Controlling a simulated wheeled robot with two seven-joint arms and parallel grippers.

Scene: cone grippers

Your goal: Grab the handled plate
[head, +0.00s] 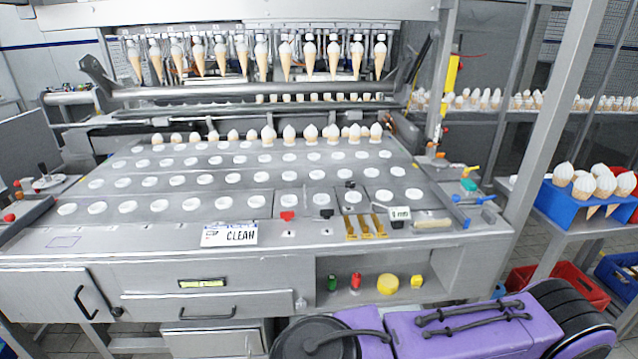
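I cannot tell for sure which item is the handled plate. A flat metal plate with rows of white round discs (238,172) covers the work surface. Along its front edge are small pieces with knobs: a red one (287,215) and a black one (322,212). Neither of my grippers shows in the head view.
Cones hang in a row (221,56) at the back, and more stand behind the discs (289,134). A "CLEAN" sign (229,234) is at the front edge. A blue cone rack (580,205) stands right. Below are a handled drawer (200,308) and an open shelf with small coloured items (388,284).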

